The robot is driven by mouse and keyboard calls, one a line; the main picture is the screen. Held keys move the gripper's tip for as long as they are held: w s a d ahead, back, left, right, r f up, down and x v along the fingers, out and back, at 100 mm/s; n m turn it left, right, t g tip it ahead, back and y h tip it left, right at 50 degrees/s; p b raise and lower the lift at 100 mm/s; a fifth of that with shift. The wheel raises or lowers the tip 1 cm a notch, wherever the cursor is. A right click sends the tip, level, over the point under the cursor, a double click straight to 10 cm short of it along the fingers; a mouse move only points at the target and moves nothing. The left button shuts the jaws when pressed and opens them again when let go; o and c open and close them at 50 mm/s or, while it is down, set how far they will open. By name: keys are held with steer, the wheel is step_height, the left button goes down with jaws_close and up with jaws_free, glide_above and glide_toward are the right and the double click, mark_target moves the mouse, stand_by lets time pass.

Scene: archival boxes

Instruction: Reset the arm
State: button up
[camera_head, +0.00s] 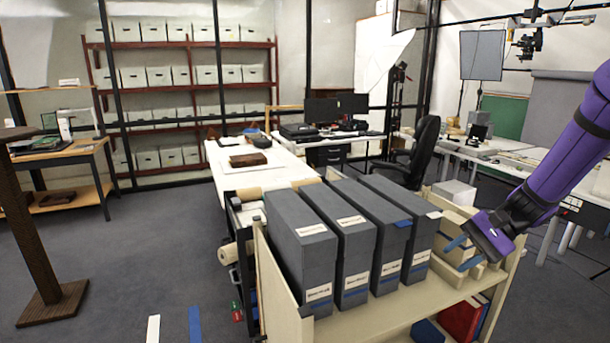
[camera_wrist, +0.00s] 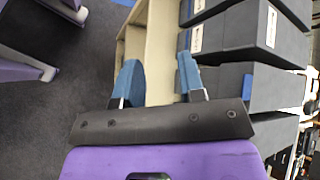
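My purple arm comes in from the right in the head view, and my gripper (camera_head: 462,252) hangs over the right end of the cart, beside the row of grey archival boxes. In the wrist view my gripper (camera_wrist: 160,78) has two blue fingers spread apart with nothing between them. The grey boxes (camera_head: 305,250) stand upright in a row on the cart (camera_head: 400,310), with white labels on their fronts. In the wrist view some boxes (camera_wrist: 235,30) lie just right of the fingers. The cart's cream shelf (camera_wrist: 158,60) shows between and beyond the fingers.
A white table (camera_head: 255,180) stands behind the cart. A black office chair (camera_head: 422,150) is behind it to the right. Red shelves (camera_head: 190,85) with several boxes line the back wall. A brown wooden stand (camera_head: 50,295) is at the left. The floor (camera_head: 130,250) between is open.

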steer(key=s+r+n+t+h, duration=0.3)
steer(key=s+r, duration=0.5)
steer(key=s, duration=0.3)
steer(key=s+a+r+n+t+h, duration=0.1)
steer(key=s+r+n+t+h, duration=0.2)
steer(key=s+r+n+h, duration=0.2)
steer(key=s+r+h, duration=0.2)
steer(key=s+r, duration=0.2)
steer(key=s, duration=0.2)
steer(key=shift+s+a+r, duration=0.2)
steer(key=shift+a+r, duration=0.05)
steer(key=shift+r, duration=0.05)
